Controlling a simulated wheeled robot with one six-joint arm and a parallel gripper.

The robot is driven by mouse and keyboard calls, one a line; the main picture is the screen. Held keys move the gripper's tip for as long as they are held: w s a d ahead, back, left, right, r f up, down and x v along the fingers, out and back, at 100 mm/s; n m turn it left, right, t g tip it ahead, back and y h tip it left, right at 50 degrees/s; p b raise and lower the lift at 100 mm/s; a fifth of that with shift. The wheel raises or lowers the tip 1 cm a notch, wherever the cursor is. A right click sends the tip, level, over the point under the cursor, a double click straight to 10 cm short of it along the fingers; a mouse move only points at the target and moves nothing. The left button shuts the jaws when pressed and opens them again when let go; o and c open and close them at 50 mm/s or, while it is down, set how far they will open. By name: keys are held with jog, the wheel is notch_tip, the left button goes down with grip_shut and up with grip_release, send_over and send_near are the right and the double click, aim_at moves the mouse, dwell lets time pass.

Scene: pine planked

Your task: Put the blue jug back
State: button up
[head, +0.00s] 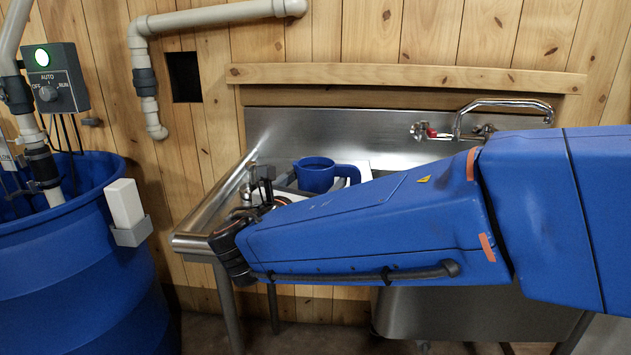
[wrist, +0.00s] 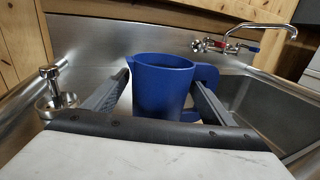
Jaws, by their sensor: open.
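The blue jug (head: 316,175) stands upright at the left part of the steel sink unit, its handle to the right. In the wrist view the jug (wrist: 160,88) is straight ahead, between the two grey fingers of my gripper (wrist: 161,79). The fingers are open and spread to either side of it. The right finger passes in front of the handle. I cannot tell whether either finger touches the jug. In the head view my gripper (head: 262,188) is beside the jug on its left, partly hidden by my arm. The jug's base is hidden in both views.
The sink basin (wrist: 262,105) lies to the right, with a tap (head: 500,104) on the back wall above it. A metal fitting with a round knob (wrist: 50,75) stands to the left. A blue barrel (head: 75,270) and a control box (head: 55,78) are at far left.

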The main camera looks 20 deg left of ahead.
jog(key=s, duration=0.8)
jog(key=s+a, duration=0.1)
jog(key=s, duration=0.3)
dwell(0.3)
